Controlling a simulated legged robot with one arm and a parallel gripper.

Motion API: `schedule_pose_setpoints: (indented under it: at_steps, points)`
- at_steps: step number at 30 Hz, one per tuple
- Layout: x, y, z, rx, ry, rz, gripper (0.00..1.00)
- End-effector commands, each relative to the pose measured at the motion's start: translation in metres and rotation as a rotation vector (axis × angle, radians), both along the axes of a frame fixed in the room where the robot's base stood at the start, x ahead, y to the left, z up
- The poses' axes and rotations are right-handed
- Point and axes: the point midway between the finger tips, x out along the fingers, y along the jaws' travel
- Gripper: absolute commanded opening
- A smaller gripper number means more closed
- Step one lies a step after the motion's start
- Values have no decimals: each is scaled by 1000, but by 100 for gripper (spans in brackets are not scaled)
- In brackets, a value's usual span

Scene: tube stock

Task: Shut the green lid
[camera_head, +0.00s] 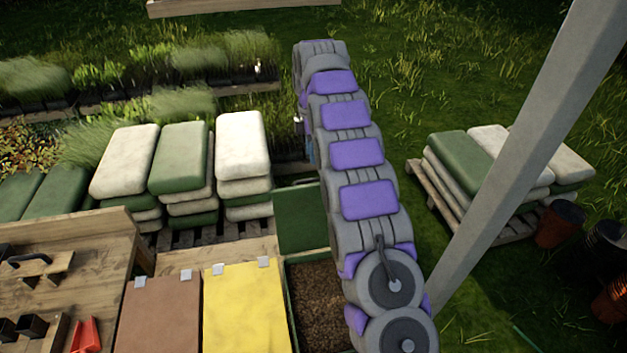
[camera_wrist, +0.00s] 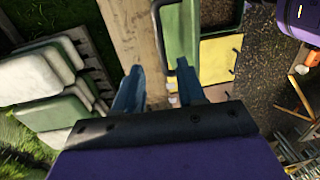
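The green lid (camera_head: 303,217) stands raised at the back of a green bin (camera_head: 290,300) filled with brown, grainy material. In the wrist view the lid (camera_wrist: 182,40) appears as a narrow green panel, with a dark handle along its left side. My gripper (camera_wrist: 160,78) is open, its two blue fingers apart with nothing held between them. The right finger overlaps the lower end of the lid in this view; I cannot tell whether they touch. In the head view my purple and grey arm reaches over the bin's right side, and the gripper is mostly hidden behind it.
A closed yellow lid (camera_head: 243,308) and a closed brown lid (camera_head: 158,315) lie left of the bin. A wooden workbench (camera_head: 100,255) is further left. Stacked sacks (camera_head: 180,157) stand behind. A grey post (camera_head: 530,150) rises at right, before another sack pallet.

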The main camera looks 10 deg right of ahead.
Motion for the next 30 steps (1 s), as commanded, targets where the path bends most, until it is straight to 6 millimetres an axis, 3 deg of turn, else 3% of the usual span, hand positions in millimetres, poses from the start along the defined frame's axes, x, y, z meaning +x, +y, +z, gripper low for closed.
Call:
schedule_pose_setpoints:
  at_steps: [21, 30]
  points:
    - [-9, 1, -72, -1, 2, -1, 40]
    - [-9, 0, -78, -1, -1, -1, 40]
